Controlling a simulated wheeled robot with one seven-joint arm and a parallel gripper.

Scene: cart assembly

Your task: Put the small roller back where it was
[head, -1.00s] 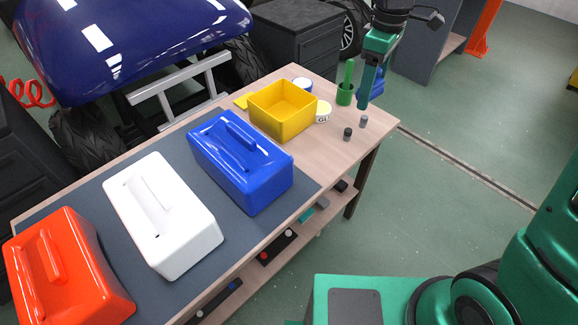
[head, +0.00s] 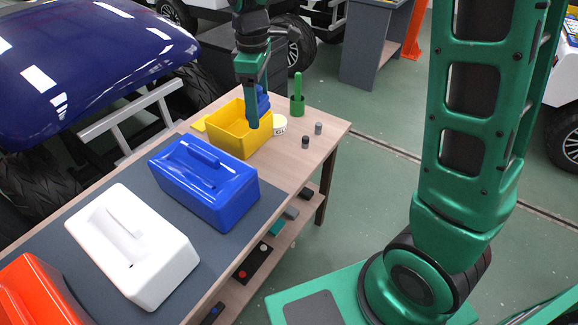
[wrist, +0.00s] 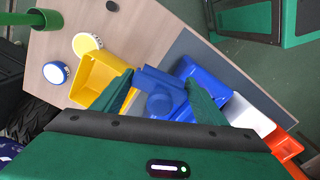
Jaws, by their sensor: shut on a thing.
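My gripper (head: 252,125) is shut on a blue piece (head: 263,100) in the air at the yellow bin (head: 226,143). In the wrist view the blue piece (wrist: 160,97) shows a flat part and a rounded part between the green fingers (wrist: 157,93). I take it for the small roller, but its shape does not settle this. In that view it appears between the yellow bin (wrist: 86,75) and the blue box (wrist: 188,68). In the head view the gripper hides part of the bin's right side. Its exact height above the bin cannot be told.
A green holder with an upright stick (head: 298,104), a white-lidded tub (head: 280,124) and two small cylinders, grey (head: 318,128) and dark (head: 305,142), stand at the table's right end. Blue (head: 205,182), white (head: 132,245) and red (head: 40,292) boxes stand on the grey mat.

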